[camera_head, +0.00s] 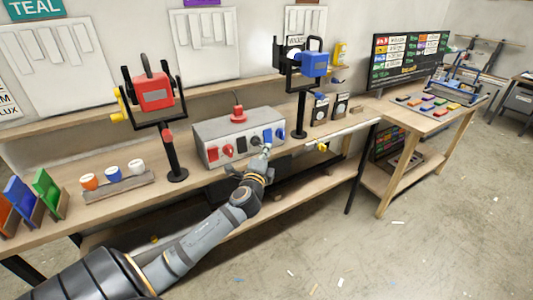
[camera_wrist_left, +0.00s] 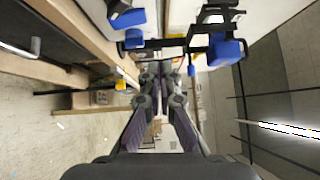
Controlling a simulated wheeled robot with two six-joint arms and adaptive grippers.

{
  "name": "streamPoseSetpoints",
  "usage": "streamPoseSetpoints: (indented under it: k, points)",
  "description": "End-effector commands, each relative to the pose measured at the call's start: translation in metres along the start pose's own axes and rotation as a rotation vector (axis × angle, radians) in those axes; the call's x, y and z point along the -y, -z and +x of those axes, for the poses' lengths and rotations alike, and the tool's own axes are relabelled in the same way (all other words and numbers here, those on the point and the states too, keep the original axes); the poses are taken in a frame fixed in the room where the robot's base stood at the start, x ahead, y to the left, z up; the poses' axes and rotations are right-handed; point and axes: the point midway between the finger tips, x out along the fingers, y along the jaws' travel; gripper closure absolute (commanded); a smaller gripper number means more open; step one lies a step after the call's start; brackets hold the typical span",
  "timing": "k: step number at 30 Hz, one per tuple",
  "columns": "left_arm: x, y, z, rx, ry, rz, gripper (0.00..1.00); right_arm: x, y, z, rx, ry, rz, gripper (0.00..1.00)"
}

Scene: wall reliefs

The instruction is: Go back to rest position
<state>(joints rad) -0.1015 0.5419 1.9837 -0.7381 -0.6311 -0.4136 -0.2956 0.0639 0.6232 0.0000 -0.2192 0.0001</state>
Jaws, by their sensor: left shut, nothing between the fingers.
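My left gripper (camera_head: 264,155) is at the front of the grey control box (camera_head: 212,134), near its right end. The box carries red and blue plugs or switches on its face and a red knob on top. In the left wrist view my left gripper (camera_wrist_left: 160,72) points along the bench with its fingers together and nothing between them. A blue part (camera_wrist_left: 127,18) shows beside it there. I cannot tell whether the gripper touches the box. My right gripper is not in view.
A red lamp-like block (camera_head: 151,92) and a blue one (camera_head: 314,65) stand on black stands on the wooden bench. Cups (camera_head: 112,172) sit on a rack at left. A monitor (camera_head: 408,57) stands at the back right. Open floor (camera_head: 400,250) lies at the lower right.

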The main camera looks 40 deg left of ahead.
Motion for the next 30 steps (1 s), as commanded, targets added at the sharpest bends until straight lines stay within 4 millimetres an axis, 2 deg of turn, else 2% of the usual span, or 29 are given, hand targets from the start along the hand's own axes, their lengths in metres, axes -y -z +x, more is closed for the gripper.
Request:
streamPoseSetpoints:
  k: [6,17,20,23,26,27,29,30]
  points:
    - [0.001,0.000,-0.004,0.000,0.000,-0.001,1.00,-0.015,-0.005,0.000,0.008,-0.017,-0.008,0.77]
    - [0.001,0.000,-0.003,0.000,0.000,0.000,1.00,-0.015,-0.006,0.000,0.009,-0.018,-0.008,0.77]
    - [-0.008,-0.001,-0.003,0.002,-0.016,-0.007,1.00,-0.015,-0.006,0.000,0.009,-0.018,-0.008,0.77]
    - [-0.049,-0.007,-0.001,0.012,-0.096,-0.044,1.00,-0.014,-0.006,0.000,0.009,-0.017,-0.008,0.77]
    - [-0.127,-0.017,-0.007,0.036,-0.244,-0.121,1.00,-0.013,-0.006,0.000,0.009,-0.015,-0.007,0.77]
    - [-0.162,-0.022,-0.013,0.051,-0.312,-0.160,1.00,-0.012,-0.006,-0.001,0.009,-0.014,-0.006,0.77]
    - [-0.214,-0.028,-0.027,0.076,-0.411,-0.221,1.00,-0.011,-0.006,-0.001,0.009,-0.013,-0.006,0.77]
    - [-0.248,-0.031,-0.040,0.095,-0.475,-0.263,1.00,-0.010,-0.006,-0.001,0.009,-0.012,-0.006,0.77]
